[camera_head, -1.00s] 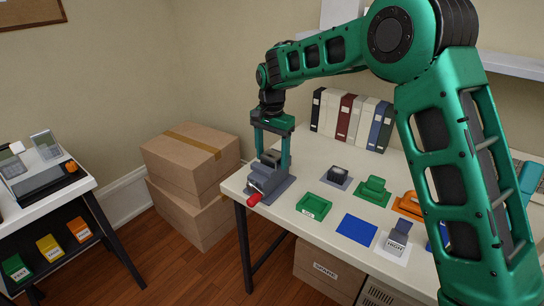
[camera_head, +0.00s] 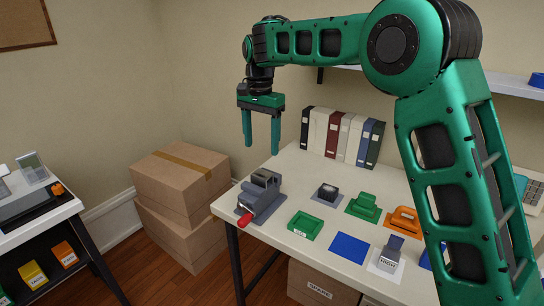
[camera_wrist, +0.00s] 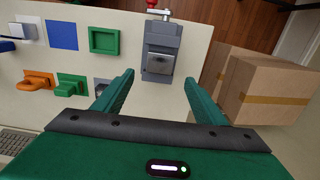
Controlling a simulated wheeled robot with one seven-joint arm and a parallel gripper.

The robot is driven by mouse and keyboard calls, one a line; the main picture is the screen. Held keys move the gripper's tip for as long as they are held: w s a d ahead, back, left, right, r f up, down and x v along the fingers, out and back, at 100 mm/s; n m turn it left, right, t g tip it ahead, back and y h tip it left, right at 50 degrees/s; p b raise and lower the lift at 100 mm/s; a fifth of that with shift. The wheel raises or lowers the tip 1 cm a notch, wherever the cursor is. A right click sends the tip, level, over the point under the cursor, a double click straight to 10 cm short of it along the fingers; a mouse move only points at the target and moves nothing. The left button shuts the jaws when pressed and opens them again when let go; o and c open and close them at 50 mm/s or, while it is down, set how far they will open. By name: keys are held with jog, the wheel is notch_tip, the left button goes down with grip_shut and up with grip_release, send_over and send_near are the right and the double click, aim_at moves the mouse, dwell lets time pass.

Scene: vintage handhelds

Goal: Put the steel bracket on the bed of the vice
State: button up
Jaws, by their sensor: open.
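The grey vice (camera_head: 259,200), with a red handle end, stands at the left end of the table; it also shows in the wrist view (camera_wrist: 163,33). A shiny grey metal piece (camera_wrist: 157,64) sits at one end of the vice; it looks like the steel bracket, but I cannot tell it surely from the vice's own body. My gripper (camera_head: 262,148) is above the vice, fingers pointing down, open and empty. In the wrist view, my gripper's spread fingers (camera_wrist: 160,88) are clear of the vice and the metal piece.
A green tray (camera_head: 304,226), blue mat (camera_head: 350,247), dark block on a grey pad (camera_head: 327,193), green piece (camera_head: 363,206) and orange piece (camera_head: 404,220) lie right of the vice. Binders (camera_head: 340,137) stand behind. Cardboard boxes (camera_head: 180,180) are left of the table.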

jog(key=shift+r, duration=0.15)
jog(key=s+d+r, duration=0.1)
jog(key=s+d, duration=0.4)
jog(key=d, duration=0.5)
jog(key=s+d+r, duration=0.1)
jog(key=s+d, duration=0.4)
jog(key=d, duration=0.5)
jog(key=s+d, duration=0.4)
jog(key=d, duration=0.6)
jog(key=s+d+f, duration=0.3)
jog(key=s, duration=0.6)
jog(key=s+d+f, duration=0.3)
jog(key=s+d, duration=0.1)
jog(key=s, duration=0.6)
jog(key=s+d+f, duration=0.3)
jog(key=s+d, duration=0.1)
jog(key=s, duration=0.6)
jog(key=shift+n, duration=0.4)
jog(key=shift+w, duration=0.1)
